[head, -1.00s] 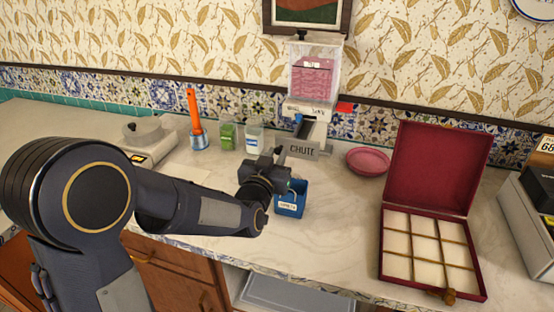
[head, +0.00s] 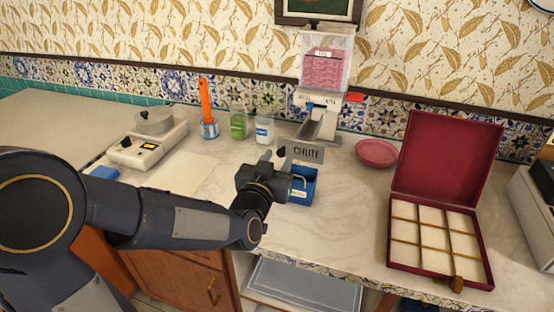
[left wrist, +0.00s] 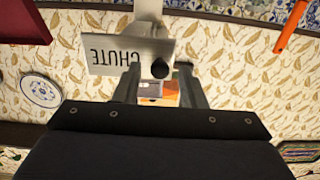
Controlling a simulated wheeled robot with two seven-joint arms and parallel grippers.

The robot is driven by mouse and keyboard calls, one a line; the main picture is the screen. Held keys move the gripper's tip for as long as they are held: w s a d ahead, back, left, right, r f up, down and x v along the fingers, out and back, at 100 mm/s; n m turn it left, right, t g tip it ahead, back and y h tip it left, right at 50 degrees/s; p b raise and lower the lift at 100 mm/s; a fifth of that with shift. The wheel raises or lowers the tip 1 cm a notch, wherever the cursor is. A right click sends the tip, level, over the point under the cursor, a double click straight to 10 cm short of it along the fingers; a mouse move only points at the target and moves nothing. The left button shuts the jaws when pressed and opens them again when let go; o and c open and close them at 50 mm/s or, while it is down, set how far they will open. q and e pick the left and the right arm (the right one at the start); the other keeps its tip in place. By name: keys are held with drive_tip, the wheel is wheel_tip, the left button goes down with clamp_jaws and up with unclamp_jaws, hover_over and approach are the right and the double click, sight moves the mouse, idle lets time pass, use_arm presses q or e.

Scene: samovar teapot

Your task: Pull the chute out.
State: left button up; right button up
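The chute's grey front plate (head: 308,152), lettered CHUTE, stands out in front of the dispenser (head: 325,70), above the back of a blue bin (head: 303,190). The plate also shows upside down in the left wrist view (left wrist: 118,52). A round black knob (left wrist: 160,69) sits at one end of it. My left gripper (head: 268,158) is just in front of the knob end. In the left wrist view its open fingers (left wrist: 160,78) lie on either side of the knob with gaps showing. My right gripper is not in view.
A red compartment box (head: 437,240) stands open at right, beyond a pink dish (head: 377,153). The counter between bin and box is clear.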

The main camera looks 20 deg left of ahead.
use_arm(q)
drive_tip(key=shift+w, duration=0.1)
drive_tip(key=s, duration=0.7)
drive_tip(key=shift+s+a, duration=0.15)
drive_tip(key=shift+s, duration=0.25)
drive_tip(key=s+a+f+n+g+h+p, duration=0.1)
drive_tip(key=s+f+g+p, duration=0.1)
drive_tip(key=s+g, duration=0.4)
drive_tip(key=s+a+f+n+g+h+p, duration=0.1)
drive_tip(key=s+g, duration=0.5)
drive_tip(key=s, duration=0.9)
drive_tip(key=shift+a+f+h+p, duration=0.5)
drive_tip(key=shift+a+h+p, duration=0.1)
drive_tip(key=shift+p, duration=0.35)
